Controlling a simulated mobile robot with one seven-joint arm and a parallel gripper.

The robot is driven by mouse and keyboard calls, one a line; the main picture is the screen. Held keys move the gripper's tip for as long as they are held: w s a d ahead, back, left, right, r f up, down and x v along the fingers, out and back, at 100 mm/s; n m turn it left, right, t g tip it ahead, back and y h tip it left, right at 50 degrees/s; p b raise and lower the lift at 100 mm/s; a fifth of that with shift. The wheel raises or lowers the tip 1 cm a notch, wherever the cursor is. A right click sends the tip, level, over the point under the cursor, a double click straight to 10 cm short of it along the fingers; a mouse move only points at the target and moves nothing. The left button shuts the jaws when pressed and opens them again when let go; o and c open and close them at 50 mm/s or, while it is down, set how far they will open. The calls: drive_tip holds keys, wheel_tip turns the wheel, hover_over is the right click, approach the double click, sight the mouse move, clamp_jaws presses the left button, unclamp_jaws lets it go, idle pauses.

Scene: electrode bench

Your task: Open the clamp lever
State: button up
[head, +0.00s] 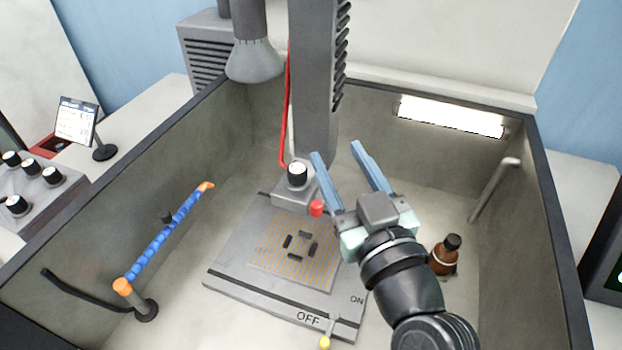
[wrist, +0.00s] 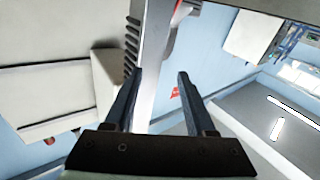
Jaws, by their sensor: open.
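A small lever with a yellow knob (head: 325,342) stands at the front edge of the grey plate (head: 235,275), between the printed words OFF and ON. A red knob (head: 317,208) sits at the back of the plate, beside the column's foot. The frames do not show for sure which of them is the clamp lever. My gripper (head: 336,150) is open and empty, raised above the back right of the plate, its blue fingers pointing up and away. In the wrist view my gripper (wrist: 160,72) has nothing between its fingers, and neither knob can be made out there.
A grey column (head: 314,80) rises behind the plate, close to my fingers. A brown bottle (head: 444,257) stands right of my arm. A blue segmented hose (head: 165,235) is at the left.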

wheel_tip(320, 180, down, 7)
drive_tip(key=s, duration=0.1)
drive_tip(key=g+y+b, duration=0.1)
drive_tip(key=y+b, duration=0.1)
approach(309, 200)
drive_tip(key=p+x, duration=0.1)
drive_tip(key=x, duration=0.2)
drive_tip(key=r+p+x, duration=0.1)
drive_tip(key=p+x, duration=0.1)
drive_tip(key=x, duration=0.1)
drive_tip(key=r+p+x, duration=0.1)
drive_tip(key=x, duration=0.2)
drive_tip(key=shift+p, duration=0.35)
drive_tip(key=shift+w+a, duration=0.3)
drive_tip(key=shift+w, duration=0.2)
drive_tip(key=shift+c, duration=0.3)
clamp_jaws()
drive_tip(key=shift+f, duration=0.1)
